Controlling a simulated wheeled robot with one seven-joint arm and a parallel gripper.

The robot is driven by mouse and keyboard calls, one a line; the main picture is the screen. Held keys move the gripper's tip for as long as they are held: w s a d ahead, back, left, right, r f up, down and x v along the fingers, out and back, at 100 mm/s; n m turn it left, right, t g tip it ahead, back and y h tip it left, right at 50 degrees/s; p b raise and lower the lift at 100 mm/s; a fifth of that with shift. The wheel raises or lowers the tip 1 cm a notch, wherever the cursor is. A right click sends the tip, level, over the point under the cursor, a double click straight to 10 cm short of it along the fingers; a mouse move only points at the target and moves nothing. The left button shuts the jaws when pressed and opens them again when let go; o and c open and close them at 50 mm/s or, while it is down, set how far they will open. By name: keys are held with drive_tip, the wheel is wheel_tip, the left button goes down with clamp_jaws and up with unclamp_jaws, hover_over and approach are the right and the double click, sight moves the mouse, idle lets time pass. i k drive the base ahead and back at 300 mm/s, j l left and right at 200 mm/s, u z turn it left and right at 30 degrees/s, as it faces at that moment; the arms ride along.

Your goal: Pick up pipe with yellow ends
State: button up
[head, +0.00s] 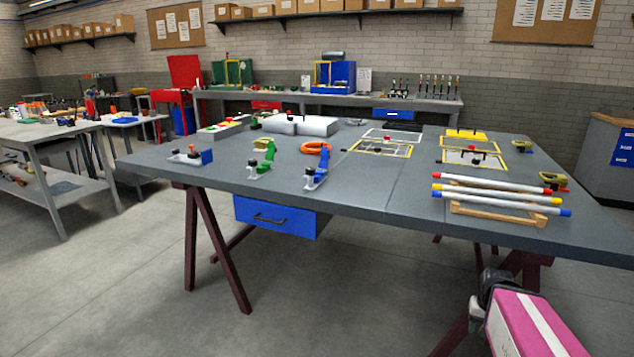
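The pipe with yellow ends (500,194) is a white tube lying across a light wooden rack (500,218) at the front right of the large grey table. It is the middle of three similar pipes lying side by side. A pipe with red ends (490,183) lies behind it, and a pipe with blue ends (500,203) lies in front of it. The end of my pink arm shows at the bottom right, with a dark and grey end part (484,295) low in front of the table edge and clear of the pipes. Its fingers cannot be made out.
The grey table (390,205) has a blue drawer (275,216) under its front edge. Clamps (318,165), an orange coil and yellow frames (475,157) stand left of and behind the rack. The tabletop directly left of the rack is bare. Open floor lies in front.

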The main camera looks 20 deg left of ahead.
sight(552, 201)
drive_tip(key=i+u, duration=0.4)
drive_tip(key=u, duration=1.15)
drive_tip(key=k+l, duration=0.1)
